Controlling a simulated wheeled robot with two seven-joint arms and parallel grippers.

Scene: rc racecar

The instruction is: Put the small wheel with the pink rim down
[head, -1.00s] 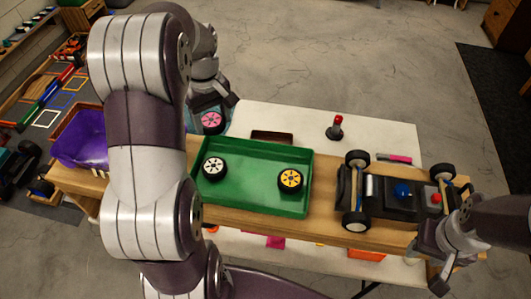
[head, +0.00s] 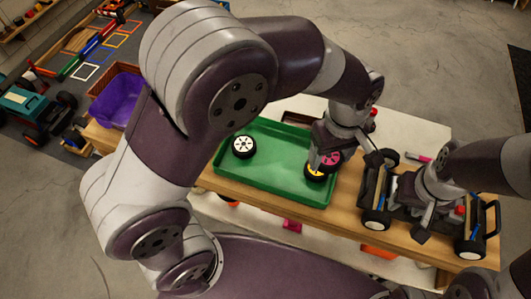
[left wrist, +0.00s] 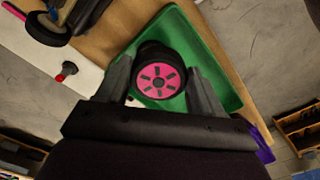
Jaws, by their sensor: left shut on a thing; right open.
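The small wheel with the pink rim (head: 331,160) is held by my left gripper (head: 326,157) over the right part of the green tray (head: 270,176). In the left wrist view the pink rim (left wrist: 160,80) faces the camera, with one finger on each side of the black tyre. A wheel with a yellow rim (head: 315,172) is partly hidden beside and below it in the head view; I cannot tell whether the two touch. A wheel with a white rim (head: 243,147) lies at the tray's left. My right gripper (head: 430,212) is open at the car.
The dark car chassis (head: 376,198) stands on the wooden bench (head: 345,215) right of the tray. A purple bin (head: 120,97) stands at the left end. A red-topped item (left wrist: 66,70) shows on the white table in the left wrist view.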

